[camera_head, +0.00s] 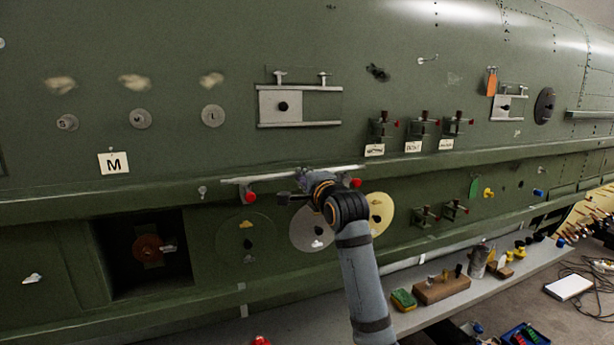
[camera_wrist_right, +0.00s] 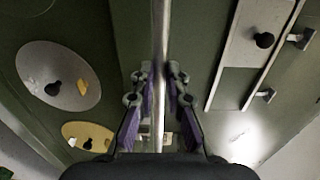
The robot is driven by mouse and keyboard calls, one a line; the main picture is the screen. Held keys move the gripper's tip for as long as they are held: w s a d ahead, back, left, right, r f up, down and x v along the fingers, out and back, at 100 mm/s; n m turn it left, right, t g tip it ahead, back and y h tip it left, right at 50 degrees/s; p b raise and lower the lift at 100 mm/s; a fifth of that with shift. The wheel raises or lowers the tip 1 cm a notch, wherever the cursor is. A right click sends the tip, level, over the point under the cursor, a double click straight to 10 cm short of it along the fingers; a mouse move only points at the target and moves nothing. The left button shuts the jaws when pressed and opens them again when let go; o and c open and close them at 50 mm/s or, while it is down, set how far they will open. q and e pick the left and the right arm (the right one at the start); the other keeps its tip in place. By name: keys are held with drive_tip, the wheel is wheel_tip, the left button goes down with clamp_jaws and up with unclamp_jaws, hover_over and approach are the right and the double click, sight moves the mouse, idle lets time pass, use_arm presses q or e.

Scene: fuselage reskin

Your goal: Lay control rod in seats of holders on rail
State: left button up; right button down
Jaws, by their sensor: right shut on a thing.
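The control rod (camera_head: 338,169) is a thin pale metal bar, lying nearly level along the ledge of the green fuselage in the head view. My right gripper (camera_wrist_right: 160,76) is shut on it near its middle; the rod (camera_wrist_right: 161,30) runs between the purple-padded fingers. In the head view my right wrist hides part of the rod and the fingertips. Two holders with red knobs, the left holder (camera_head: 250,196) and the right holder (camera_head: 355,183), show just under the rod near its ends. I cannot tell whether the rod rests in their seats. My left gripper is not in view.
Several clamps with red knobs (camera_head: 420,126) stand above the ledge to the right. A plate in rails (camera_head: 300,105) is above the rod. Round discs (camera_head: 381,213) lie below the ledge. A bench (camera_head: 405,318) with a wooden block (camera_head: 440,290) is lower right.

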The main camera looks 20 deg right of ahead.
drive_tip(key=w+p, duration=0.1)
drive_tip(key=w, duration=0.1)
drive_tip(key=shift+w+a, duration=0.1)
drive_tip(key=shift+w, duration=0.3)
drive_tip(key=shift+f+b, duration=0.4)
drive_tip(key=shift+f, duration=0.55)
drive_tip(key=shift+s, duration=0.1)
drive_tip(key=shift+f+b, duration=0.55)
drive_tip(key=shift+f, duration=0.6)
drive_tip(key=c, duration=1.3)
unclamp_jaws()
